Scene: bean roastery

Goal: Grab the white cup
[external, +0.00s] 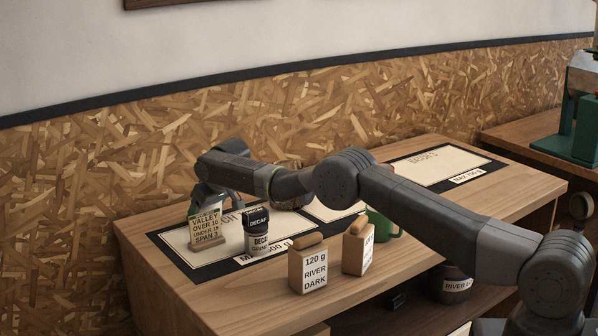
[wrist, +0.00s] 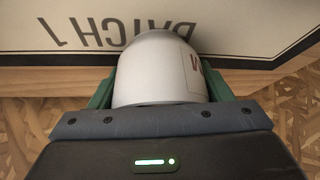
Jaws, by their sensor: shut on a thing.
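The white cup (wrist: 158,65) fills the middle of the wrist view, with part of a dark red mark on its right side. My gripper (wrist: 160,88) is shut on it, one green finger against each side. Behind the cup lies a cream mat with the upside-down lettering "BATCH 1" (wrist: 122,36). In the external view my gripper (external: 208,196) is at the left end of the table, behind a small sign (external: 207,232). The cup cannot be made out there; the sign and my arm cover that spot. I cannot tell whether the cup touches the mat.
A decaf canister (external: 257,242) stands right of the sign. Two labelled bags (external: 308,272) (external: 357,252) stand near the front edge, with a green mug (external: 382,228) partly behind my arm. The far right mat (external: 432,165) looks bare. The OSB wall (external: 110,170) is close behind.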

